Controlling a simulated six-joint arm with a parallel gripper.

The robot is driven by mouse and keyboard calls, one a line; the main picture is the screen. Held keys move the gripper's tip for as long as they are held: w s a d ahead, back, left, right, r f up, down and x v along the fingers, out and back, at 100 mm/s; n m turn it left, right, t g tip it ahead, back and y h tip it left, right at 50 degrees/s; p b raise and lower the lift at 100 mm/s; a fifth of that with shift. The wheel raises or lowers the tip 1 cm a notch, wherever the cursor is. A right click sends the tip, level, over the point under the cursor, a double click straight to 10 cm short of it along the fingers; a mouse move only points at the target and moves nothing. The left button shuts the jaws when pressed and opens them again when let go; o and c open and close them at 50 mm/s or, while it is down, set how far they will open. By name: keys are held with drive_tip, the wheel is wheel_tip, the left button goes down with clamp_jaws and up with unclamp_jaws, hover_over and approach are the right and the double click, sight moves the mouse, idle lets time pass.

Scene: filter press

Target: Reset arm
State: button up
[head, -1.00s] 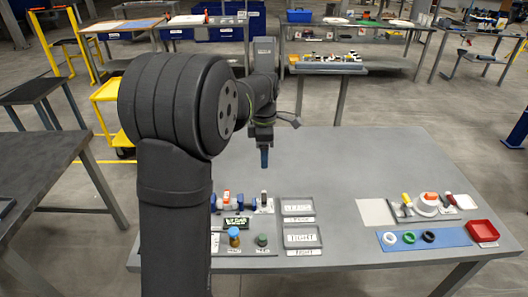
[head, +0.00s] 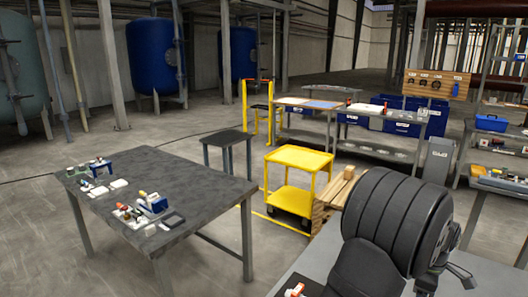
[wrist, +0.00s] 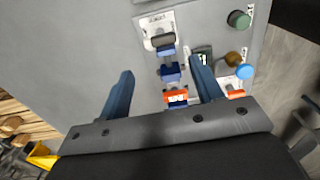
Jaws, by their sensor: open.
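My gripper shows in the wrist view (wrist: 162,68) with its two blue fingers spread apart and nothing held between them. Below it is the grey worktop (wrist: 90,35). A blue fitting (wrist: 170,72) and an orange-and-white part (wrist: 177,97) show between the fingers, seemingly below them. A dark-capped part on a white label plate (wrist: 160,38) lies just beyond. In the head view my dark arm fills the lower right, and the fingers cannot be made out.
In the wrist view, a green knob (wrist: 238,19), a brown knob (wrist: 232,58) and a blue round cap (wrist: 245,72) stand right of the fingers. In the head view, a dark table (head: 200,185) with fittings stands left, and a yellow cart (head: 300,158) stands behind my bench.

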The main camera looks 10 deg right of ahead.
wheel_tip(320, 180, down, 10)
drive_tip(key=shift+r, duration=0.2)
drive_tip(key=shift+r, duration=0.15)
